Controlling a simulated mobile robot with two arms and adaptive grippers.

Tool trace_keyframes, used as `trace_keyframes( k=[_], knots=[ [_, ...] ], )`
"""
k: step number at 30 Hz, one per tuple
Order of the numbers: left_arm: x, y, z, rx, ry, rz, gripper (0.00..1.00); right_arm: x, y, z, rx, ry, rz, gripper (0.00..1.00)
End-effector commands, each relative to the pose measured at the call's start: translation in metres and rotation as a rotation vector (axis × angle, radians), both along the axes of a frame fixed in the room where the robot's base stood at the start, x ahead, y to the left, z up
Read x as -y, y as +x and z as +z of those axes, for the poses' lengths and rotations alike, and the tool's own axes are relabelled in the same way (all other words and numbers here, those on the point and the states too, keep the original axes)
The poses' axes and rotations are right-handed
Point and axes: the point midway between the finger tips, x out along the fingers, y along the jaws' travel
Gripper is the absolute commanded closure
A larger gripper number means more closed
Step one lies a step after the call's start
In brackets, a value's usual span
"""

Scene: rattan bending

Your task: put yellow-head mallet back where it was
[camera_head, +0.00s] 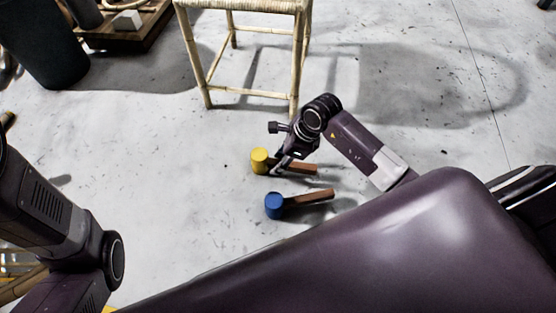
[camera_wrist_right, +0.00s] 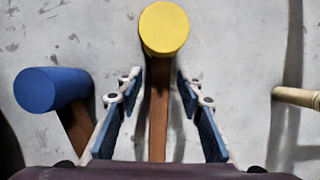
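The yellow-head mallet (camera_head: 259,160) lies on the grey floor with its brown handle pointing right. My right gripper (camera_head: 281,165) is over its handle, just behind the head. In the right wrist view the yellow head (camera_wrist_right: 165,28) is at the top centre. The open fingers of my right gripper (camera_wrist_right: 158,82) stand on both sides of the handle, with a gap to it on each side. Of my left arm only links show at the left of the head view; its gripper is out of view.
A blue-head mallet (camera_head: 274,205) lies nearer to me, roughly parallel; it is at left in the wrist view (camera_wrist_right: 52,90). A bamboo stool (camera_head: 246,6) with a woven seat stands behind. A dark bin (camera_head: 45,45) and wooden platform (camera_head: 130,30) are at the far left. Floor to the right is clear.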

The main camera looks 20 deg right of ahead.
Motion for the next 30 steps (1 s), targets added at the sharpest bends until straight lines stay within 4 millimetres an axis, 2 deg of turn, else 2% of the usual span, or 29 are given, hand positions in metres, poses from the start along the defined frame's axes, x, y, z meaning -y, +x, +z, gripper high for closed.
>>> trace_keyframes(
  k=[1, 9, 13, 15, 21, 27, 30],
  knots=[
    [0.000, 0.000, 0.011, 0.000, 0.000, 0.000, 0.60, 0.003, -0.001, 0.013, 0.001, -0.003, 0.001, 0.66],
    [0.000, 0.000, 0.047, -0.001, 0.000, 0.001, 0.60, 0.019, -0.013, 0.064, 0.001, -0.004, 0.002, 0.66],
    [0.000, -0.001, 0.059, 0.003, -0.001, 0.000, 0.60, 0.025, -0.018, 0.083, 0.000, -0.003, 0.001, 0.66],
    [-0.001, 0.009, 0.058, -0.024, -0.004, 0.000, 0.60, 0.027, -0.020, 0.091, 0.001, -0.002, 0.001, 0.66],
    [-0.001, 0.017, 0.056, -0.044, -0.004, -0.001, 0.60, 0.031, -0.023, 0.102, 0.000, -0.001, 0.001, 0.66],
    [-0.001, 0.018, 0.055, -0.046, -0.003, -0.002, 0.60, 0.031, -0.024, 0.102, 0.000, 0.000, 0.001, 0.66],
    [-0.001, 0.018, 0.055, -0.046, -0.003, -0.002, 0.60, 0.026, -0.022, 0.105, 0.005, 0.017, 0.002, 0.66]
  ],
)
